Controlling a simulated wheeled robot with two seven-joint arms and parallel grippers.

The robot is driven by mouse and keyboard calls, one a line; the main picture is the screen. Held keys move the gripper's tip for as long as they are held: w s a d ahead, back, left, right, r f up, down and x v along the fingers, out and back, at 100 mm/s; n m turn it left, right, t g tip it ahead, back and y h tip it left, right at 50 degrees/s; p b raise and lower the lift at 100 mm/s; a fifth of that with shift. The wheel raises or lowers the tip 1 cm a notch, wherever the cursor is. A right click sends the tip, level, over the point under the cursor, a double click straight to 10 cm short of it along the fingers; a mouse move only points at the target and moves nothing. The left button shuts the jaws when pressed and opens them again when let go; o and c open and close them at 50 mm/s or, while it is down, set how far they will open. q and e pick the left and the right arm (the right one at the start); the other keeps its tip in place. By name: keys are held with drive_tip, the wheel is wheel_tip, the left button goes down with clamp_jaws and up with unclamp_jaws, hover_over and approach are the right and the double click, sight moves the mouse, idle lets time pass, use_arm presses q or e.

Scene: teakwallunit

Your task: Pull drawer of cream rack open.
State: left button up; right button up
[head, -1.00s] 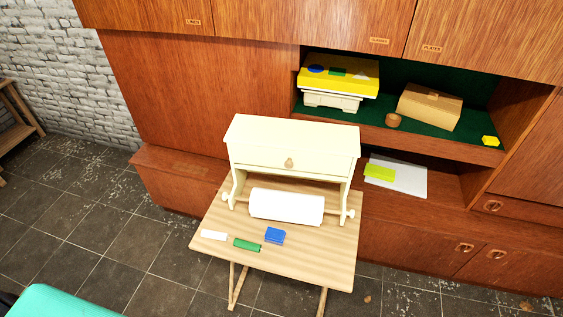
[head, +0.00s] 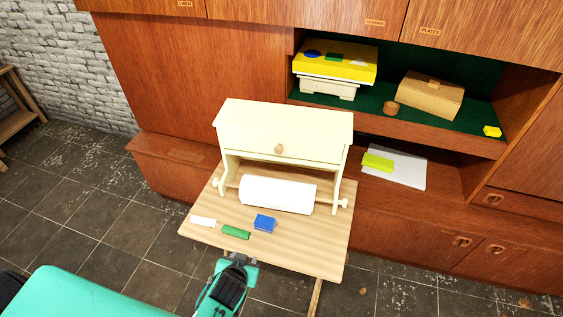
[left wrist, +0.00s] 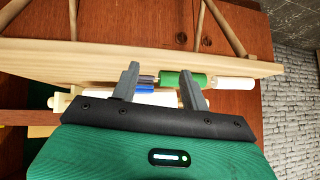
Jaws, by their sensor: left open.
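The cream rack (head: 285,119) stands on a small wooden table (head: 310,245). Its drawer (head: 250,143) has a round wooden knob (head: 279,149) and looks shut, flush with the front. A white paper roll (head: 277,193) hangs on a bar under the drawer. My left gripper (head: 238,258) is at the table's front edge, below and in front of the rack, well apart from the knob. In the left wrist view its two fingers (left wrist: 160,80) are spread with nothing gripped; the drawer knob cannot be made out there. My right gripper is not in view.
The wall unit (head: 190,90) stands close behind. Its shelf holds a yellow box (head: 335,62) and a wooden box (head: 431,97).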

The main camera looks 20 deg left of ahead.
use_arm(q)
drive_tip(key=w+d+r+n+t, duration=0.1)
drive_tip(key=w+r+t, duration=0.25)
drive_tip(key=r, duration=0.35)
drive_tip(key=w+d+r+t, duration=0.2)
drive_tip(key=w+r, duration=0.2)
drive_tip(key=r, duration=0.2)
drive_tip(key=t, duration=0.4)
approach(278, 152)
drive_tip(key=shift+g, duration=0.25)
drive_tip(key=w+p, duration=0.1)
drive_tip(key=w, duration=0.1)
drive_tip(key=w+p, duration=0.1)
drive_tip(key=w, duration=0.1)
drive_tip(key=w+r+p, duration=0.1)
drive_tip(key=w, duration=0.1)
drive_tip(key=shift+w+a, duration=0.25)
drive_tip(key=shift+w, duration=0.15)
drive_tip(key=shift+w+a+f, duration=0.1)
drive_tip(key=shift+w, duration=0.65)
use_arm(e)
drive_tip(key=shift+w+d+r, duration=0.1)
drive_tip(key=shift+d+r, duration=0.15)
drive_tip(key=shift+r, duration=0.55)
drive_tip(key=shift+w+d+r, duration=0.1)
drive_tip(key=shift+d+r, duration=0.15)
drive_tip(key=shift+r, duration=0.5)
use_arm(q)
drive_tip(key=shift+s, duration=0.1)
clamp_jaws()
